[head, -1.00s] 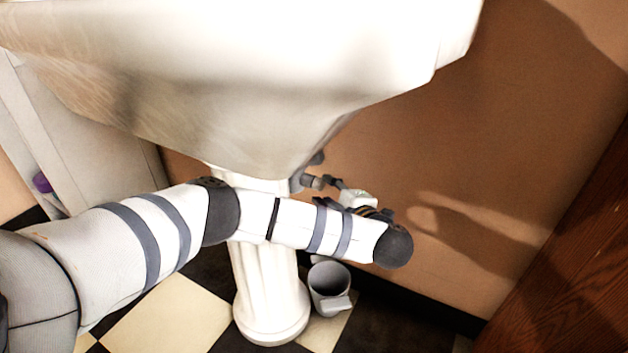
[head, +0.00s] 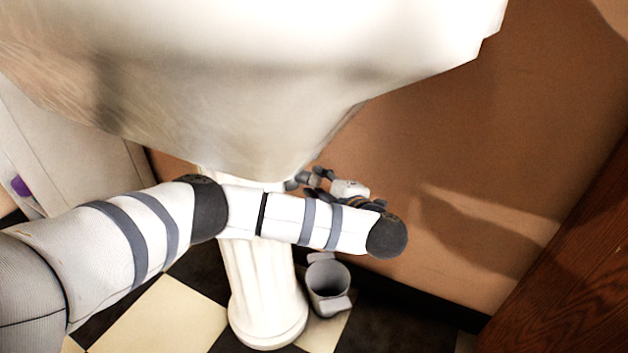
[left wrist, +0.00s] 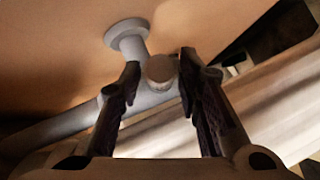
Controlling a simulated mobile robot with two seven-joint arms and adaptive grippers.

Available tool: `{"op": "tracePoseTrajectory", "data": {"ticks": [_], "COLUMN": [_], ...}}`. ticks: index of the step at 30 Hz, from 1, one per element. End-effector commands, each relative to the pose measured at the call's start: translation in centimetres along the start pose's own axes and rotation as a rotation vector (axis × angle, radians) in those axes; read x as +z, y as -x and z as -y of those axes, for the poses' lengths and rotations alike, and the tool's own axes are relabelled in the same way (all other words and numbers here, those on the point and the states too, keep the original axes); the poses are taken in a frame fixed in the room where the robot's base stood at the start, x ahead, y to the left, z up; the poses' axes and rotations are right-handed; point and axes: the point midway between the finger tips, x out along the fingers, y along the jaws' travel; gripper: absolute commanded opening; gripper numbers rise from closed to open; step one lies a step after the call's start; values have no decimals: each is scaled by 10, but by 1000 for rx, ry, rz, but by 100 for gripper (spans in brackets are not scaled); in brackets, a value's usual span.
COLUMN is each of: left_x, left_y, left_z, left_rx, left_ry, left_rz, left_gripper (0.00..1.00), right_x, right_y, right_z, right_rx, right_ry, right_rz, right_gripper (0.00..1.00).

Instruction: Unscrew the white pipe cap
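The pipe cap, a round, pale grey-beige end piece, shows in the left wrist view (left wrist: 160,68) on the grey drain pipe (left wrist: 68,124). My left gripper (left wrist: 160,61) is open, with one dark finger on each side of the cap. Gaps show between the fingers and the cap, and I cannot tell how deep the cap sits between them. In the head view my left forearm crosses in front of the basin's pedestal (head: 262,290), and the gripper is partly hidden behind it, near the wall. The cap cannot be made out there. My right gripper is not in view.
The white basin (head: 260,90) overhangs the arm closely. A grey bin (head: 328,285) stands on the checkered floor right of the pedestal. A round flange (left wrist: 127,34) joins the pipe to the orange-brown wall (head: 450,160). Dark wood (head: 570,270) is at the right.

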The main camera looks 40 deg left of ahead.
Motion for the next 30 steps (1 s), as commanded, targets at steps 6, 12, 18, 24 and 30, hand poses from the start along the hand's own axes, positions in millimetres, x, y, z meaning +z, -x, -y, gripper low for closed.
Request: {"op": "tracePoseTrajectory", "data": {"ticks": [6, 12, 18, 24, 30], "left_x": [0, 0, -1, -2, 0], "left_y": [0, 4, 31, 56, 60], "left_z": [0, -1, -6, -6, 0], "left_rx": [0, 0, 2, 1, 1], "left_ry": [0, 0, 3, 2, 1], "left_rz": [0, 1, 2, 1, 0], "left_gripper": [33, 33, 33, 33, 33], "right_x": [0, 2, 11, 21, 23], "right_y": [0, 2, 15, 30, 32], "right_z": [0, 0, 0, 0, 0], "right_rx": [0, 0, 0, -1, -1], "right_ry": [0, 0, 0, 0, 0], "right_rz": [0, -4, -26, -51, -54], "right_gripper": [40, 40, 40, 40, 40]}}
